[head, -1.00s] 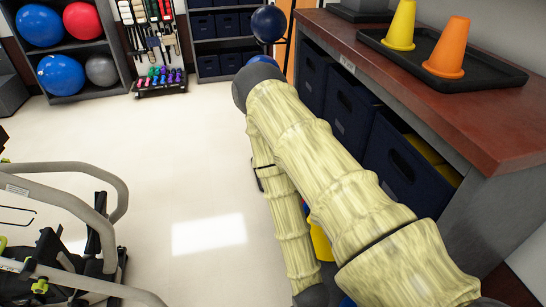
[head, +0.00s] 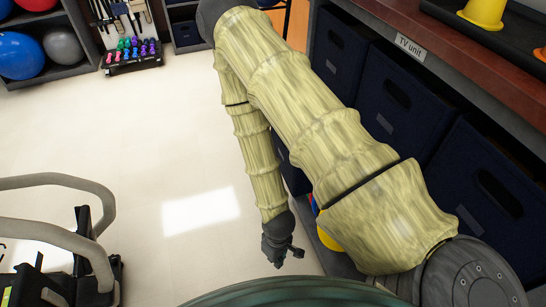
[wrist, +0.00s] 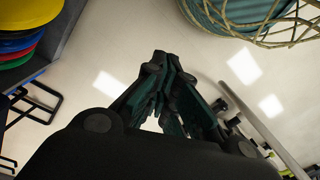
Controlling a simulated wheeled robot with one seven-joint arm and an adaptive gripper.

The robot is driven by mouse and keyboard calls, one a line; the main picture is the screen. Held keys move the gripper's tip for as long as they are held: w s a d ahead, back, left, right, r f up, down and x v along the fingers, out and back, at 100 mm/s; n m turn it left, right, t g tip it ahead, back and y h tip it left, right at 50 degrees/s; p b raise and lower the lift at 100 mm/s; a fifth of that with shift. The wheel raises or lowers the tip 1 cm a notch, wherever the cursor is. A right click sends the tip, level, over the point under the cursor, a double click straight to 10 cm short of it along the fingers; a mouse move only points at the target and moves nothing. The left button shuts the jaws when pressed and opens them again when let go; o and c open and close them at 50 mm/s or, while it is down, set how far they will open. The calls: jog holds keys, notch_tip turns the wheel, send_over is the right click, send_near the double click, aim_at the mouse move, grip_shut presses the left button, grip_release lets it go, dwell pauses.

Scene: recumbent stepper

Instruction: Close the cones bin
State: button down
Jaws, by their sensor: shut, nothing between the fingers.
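Navy fabric bins with oval handle holes stand in the wooden-topped unit: a far one (head: 338,52), a middle one (head: 388,120) and a near one (head: 472,205). No label I can read tells which is the cones bin. My arm hides part of the lower row, where one dark bin (head: 290,172) shows beside it. My gripper (head: 290,258) hangs low over the pale floor, left of the unit, apart from the bins. In the wrist view its fingers (wrist: 158,68) are together and empty.
Stacked coloured discs (wrist: 22,35) sit on a shelf in the wrist view. A yellow cone (head: 483,12) stands in a black tray on the countertop. Exercise machine rails (head: 60,230) stand at left. The floor (head: 150,130) between is clear.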

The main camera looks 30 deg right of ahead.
jog(key=w+d+r+n+b, duration=0.1)
jog(key=w+n+b, duration=0.15)
jog(key=w, duration=0.45)
jog(key=w+d+r+n+h+b, duration=0.1)
jog(key=w+d+n+b, duration=0.15)
jog(key=w, duration=0.35)
jog(key=w+d+r+n+b, duration=0.1)
jog(key=w+n+b, duration=0.15)
jog(key=w, duration=0.45)
jog(key=w+d+r+n+h+b, duration=0.45)
jog(key=w+d+r, duration=0.35)
jog(key=w+r, duration=0.5)
jog(key=s+d+f, duration=0.2)
jog(key=d+f, duration=0.5)
jog(key=f, duration=0.1)
jog(key=shift+s+d+n+g+y+p, duration=0.3)
jog(key=shift+s+d+n+y+p, duration=0.05)
jog(key=shift+n, duration=0.05)
jog(key=shift+d+r, duration=0.1)
